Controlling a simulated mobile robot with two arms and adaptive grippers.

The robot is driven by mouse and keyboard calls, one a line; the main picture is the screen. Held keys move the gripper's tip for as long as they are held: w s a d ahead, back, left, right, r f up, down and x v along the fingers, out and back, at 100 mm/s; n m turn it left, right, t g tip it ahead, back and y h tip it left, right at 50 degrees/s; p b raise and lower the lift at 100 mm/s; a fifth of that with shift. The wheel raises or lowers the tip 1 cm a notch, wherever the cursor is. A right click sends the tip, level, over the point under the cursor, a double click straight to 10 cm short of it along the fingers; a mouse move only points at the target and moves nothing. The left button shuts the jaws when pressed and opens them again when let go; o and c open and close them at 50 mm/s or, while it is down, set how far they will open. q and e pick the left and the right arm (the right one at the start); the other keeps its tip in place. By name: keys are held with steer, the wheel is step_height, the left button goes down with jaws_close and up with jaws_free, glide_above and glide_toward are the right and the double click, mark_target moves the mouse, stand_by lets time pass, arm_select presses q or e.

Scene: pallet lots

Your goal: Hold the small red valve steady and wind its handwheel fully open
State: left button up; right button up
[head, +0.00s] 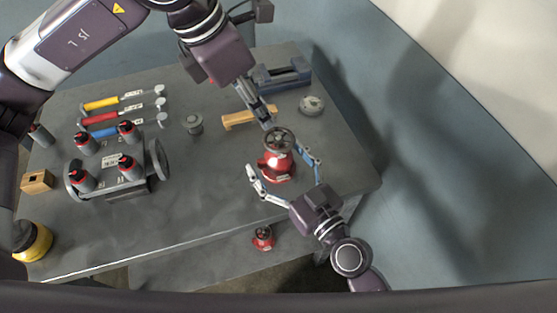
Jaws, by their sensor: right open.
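A red valve (277,168) with a dark grey handwheel (279,140) on top stands upright on the grey table. My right gripper (280,160) is open, with one finger on each side of the valve body. A gap shows at the left finger; I cannot tell whether the right finger touches. My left gripper (268,122) points down at the handwheel's upper left edge. Its fingers look close together and seen side-on, so their opening and any contact with the wheel are unclear. A second, smaller-looking red valve (263,238) sits lower down, beyond the table's front edge.
A wooden block (240,120), a round grey part (312,105) and a dark vise-like block (280,77) lie behind the valve. The table's front middle is clear.

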mark_target(278, 138)
steer(key=c, duration=2.2)
arm_select(q)
steer(key=o, duration=0.5)
steer(key=shift+d, duration=0.1)
steer(key=o, duration=0.5)
steer(key=m, duration=0.1)
steer(key=d+m, duration=0.1)
steer(key=shift+w+r+m+y, duration=0.3)
steer(key=shift+o, duration=0.2)
steer(key=m, duration=0.1)
steer(key=d+m+g+y, duration=0.1)
steer(key=m, duration=0.1)
steer(key=r+m, duration=0.1)
steer(key=shift+w+d+m+y, duration=0.3)
steer(key=shift+w+d+m, duration=0.05)
steer(key=shift+w+m, duration=0.05)
steer(key=f+m, duration=0.1)
steer(key=f, duration=0.2)
steer(key=f+m+y, duration=0.1)
steer(key=f, duration=0.3)
steer(key=f+m, duration=0.1)
steer(key=f, duration=0.2)
steer(key=shift+w+d+f+m+g, duration=0.2)
steer(key=shift+d+f+m+g, duration=0.15)
steer(key=shift+d+m+g, duration=0.05)
steer(key=c, duration=1.2)
